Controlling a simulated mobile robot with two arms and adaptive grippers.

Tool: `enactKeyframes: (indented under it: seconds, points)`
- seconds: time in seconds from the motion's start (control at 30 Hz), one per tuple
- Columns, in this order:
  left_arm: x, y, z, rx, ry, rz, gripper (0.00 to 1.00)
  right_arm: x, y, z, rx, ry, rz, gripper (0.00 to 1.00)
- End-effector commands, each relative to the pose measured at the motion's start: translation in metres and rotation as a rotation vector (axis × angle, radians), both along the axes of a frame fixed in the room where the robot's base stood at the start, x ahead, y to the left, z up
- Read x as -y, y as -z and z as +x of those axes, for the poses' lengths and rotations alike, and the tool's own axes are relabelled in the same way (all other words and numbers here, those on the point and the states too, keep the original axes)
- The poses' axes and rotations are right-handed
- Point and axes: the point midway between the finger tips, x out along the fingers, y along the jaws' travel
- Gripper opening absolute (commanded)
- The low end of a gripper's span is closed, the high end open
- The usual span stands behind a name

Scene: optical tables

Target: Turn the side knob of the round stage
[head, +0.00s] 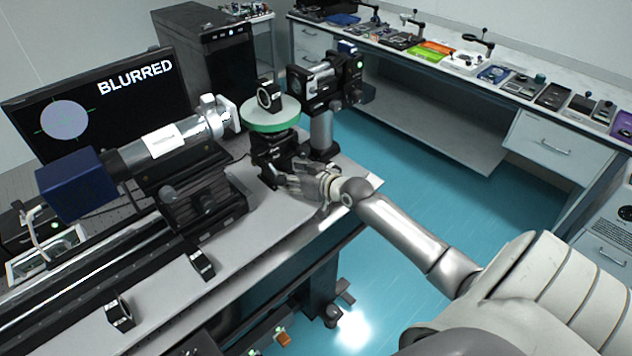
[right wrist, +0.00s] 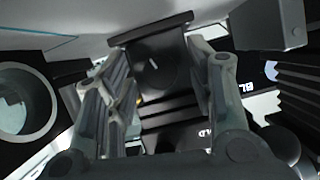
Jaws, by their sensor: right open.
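The round stage (head: 272,117) has a pale top with a green rim and sits on a black mount near the table's right edge. A black ring-shaped holder (head: 269,97) stands upright on it. My right gripper (head: 290,181) is beside the lower part of this mount. In the right wrist view my open fingers (right wrist: 158,72) stand on either side of a dark round knob (right wrist: 152,68) with a short white mark. The knob lies beyond the fingertips' gap; I cannot tell whether either finger touches it. In the head view the knob is hidden or too small to make out. My left gripper is not in view.
A monitor (head: 60,88) reads "BLURRED" beside a pale disc. A silver tube with a blue camera (head: 75,184) points toward the stage. A black optical unit (head: 330,82) stands just behind it. A bench (head: 480,85) with several devices lies across the blue floor.

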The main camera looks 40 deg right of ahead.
Motion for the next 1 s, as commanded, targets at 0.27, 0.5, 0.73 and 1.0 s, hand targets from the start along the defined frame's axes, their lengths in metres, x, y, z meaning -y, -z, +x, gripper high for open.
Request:
enactKeyframes:
  seconds: [0.27, 0.5, 0.73, 1.0]
  points:
    - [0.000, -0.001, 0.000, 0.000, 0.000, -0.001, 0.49, -0.003, 0.002, 0.000, 0.022, 0.001, -0.251, 0.49]
    - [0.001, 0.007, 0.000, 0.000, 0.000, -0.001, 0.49, -0.002, -0.005, -0.022, 0.029, 0.000, -0.378, 0.49]
    - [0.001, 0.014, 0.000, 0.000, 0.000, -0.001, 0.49, -0.004, -0.021, -0.061, 0.029, -0.002, -0.376, 0.49]
    - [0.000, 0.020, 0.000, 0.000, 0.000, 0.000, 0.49, -0.010, -0.034, -0.106, 0.013, -0.006, -0.370, 0.49]
